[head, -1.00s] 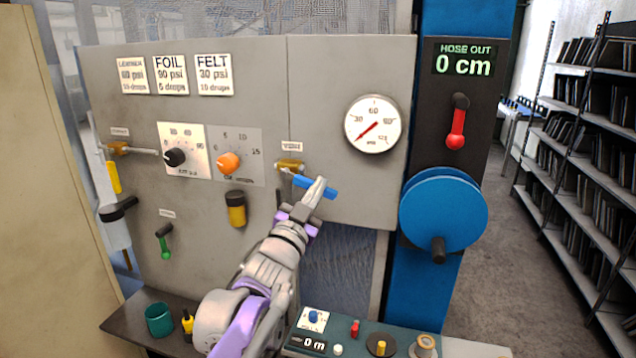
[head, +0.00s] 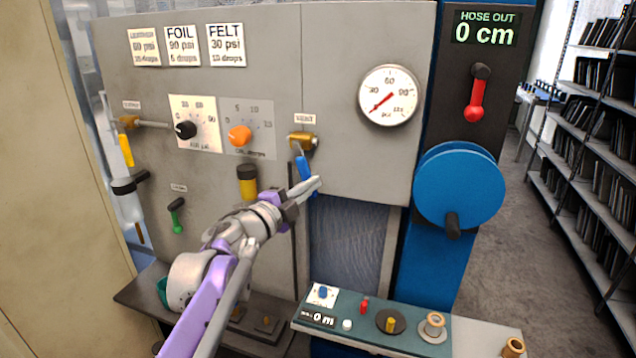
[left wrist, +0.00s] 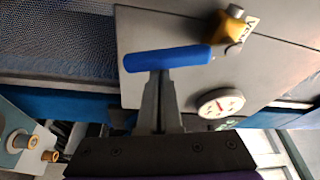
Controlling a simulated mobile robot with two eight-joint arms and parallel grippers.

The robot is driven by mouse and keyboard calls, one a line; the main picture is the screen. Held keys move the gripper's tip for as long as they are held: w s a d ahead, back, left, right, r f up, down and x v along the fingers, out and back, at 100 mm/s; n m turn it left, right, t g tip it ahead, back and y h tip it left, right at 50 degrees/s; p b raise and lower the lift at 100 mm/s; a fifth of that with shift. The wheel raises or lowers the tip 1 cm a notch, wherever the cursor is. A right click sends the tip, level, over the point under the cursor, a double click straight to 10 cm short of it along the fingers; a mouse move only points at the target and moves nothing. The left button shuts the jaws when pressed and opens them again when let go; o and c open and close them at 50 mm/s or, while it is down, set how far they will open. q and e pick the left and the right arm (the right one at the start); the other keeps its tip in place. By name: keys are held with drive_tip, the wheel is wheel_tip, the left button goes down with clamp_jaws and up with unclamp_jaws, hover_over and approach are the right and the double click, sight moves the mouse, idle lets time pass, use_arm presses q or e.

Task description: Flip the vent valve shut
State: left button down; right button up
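The vent valve has a brass body (head: 303,140) under a small label on the grey panel. Its blue lever (head: 303,170) hangs down, slightly tilted. My left gripper (head: 316,183) is at the lever's lower part, its fingers together with nothing seen between them. In the left wrist view the blue lever (left wrist: 168,58) lies across just beyond the fingertips (left wrist: 158,85), touching or very close; I cannot tell which. The brass body (left wrist: 232,26) shows there too. My right gripper is not in view.
A round gauge (head: 389,95) and a blue wheel (head: 458,188) are to the right of the valve. Two knobs, black (head: 186,130) and orange (head: 239,136), are to its left. A green control box (head: 372,327) stands below.

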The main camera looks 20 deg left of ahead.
use_arm(q)
drive_tip(key=shift+w+a+f+m+g, duration=0.1)
drive_tip(key=shift+a+f+m+g, duration=0.15)
drive_tip(key=shift+a+m, duration=0.55)
drive_tip(key=shift+a+f+m+g, duration=0.15)
drive_tip(key=shift+a+m+g, duration=0.3)
drive_tip(key=shift+m, duration=0.55)
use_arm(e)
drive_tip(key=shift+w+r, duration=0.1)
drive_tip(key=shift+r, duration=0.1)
use_arm(q)
drive_tip(key=shift+a, duration=0.15)
